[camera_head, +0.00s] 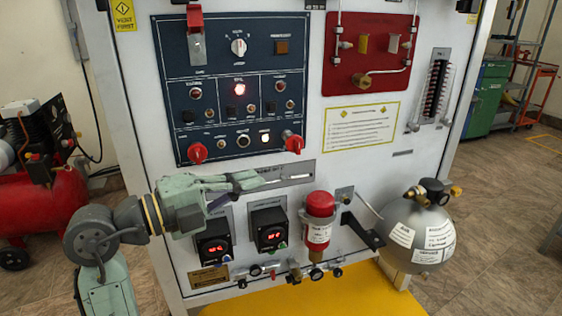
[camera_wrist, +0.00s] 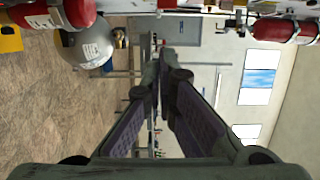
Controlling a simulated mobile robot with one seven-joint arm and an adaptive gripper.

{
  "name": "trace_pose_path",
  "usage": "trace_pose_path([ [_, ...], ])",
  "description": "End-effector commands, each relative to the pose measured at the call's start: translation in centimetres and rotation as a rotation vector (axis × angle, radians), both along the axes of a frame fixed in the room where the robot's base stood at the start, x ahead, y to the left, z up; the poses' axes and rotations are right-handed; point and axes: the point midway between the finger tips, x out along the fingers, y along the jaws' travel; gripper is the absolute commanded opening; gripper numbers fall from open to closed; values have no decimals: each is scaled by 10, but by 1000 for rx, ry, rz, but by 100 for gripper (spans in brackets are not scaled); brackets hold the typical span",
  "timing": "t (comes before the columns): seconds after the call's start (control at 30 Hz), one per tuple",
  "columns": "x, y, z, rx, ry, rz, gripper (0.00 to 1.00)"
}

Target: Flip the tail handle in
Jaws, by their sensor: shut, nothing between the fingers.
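A light metal plate with a thin pale bar (camera_head: 292,175) sits on the white panel (camera_head: 225,266) below the blue control box, beside my fingertips. I cannot tell for certain whether this bar is the tail handle. My gripper (camera_head: 259,182) reaches in from the left, in front of the panel, with its fingers pointing right. The wrist view shows its fingers (camera_wrist: 164,72) meeting at the tips, shut and empty. Whether the tips touch the bar or plate is unclear.
Red knobs (camera_head: 293,142) stick out from the blue control box (camera_head: 228,82) just above my gripper. Digital gauges (camera_head: 268,230) sit below it. A red cylinder (camera_head: 319,222) and a grey sphere (camera_head: 420,236) stand out from the panel at lower right.

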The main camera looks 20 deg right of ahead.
Motion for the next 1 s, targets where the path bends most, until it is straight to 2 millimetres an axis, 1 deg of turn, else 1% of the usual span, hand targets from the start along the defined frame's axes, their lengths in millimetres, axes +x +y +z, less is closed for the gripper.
trace_pose_path([
  [0.17,5,-17,2,0,2,-2,0],
  [0.5,24,-86,3,0,2,-3,0],
  [0.57,27,-98,3,-1,2,-3,0],
  [0.6,35,-96,3,-1,5,2,0],
  [0.7,51,-94,2,-1,4,3,0],
  [0.8,61,-94,2,0,3,2,0],
  [1.0,68,-94,0,-1,2,1,0],
])
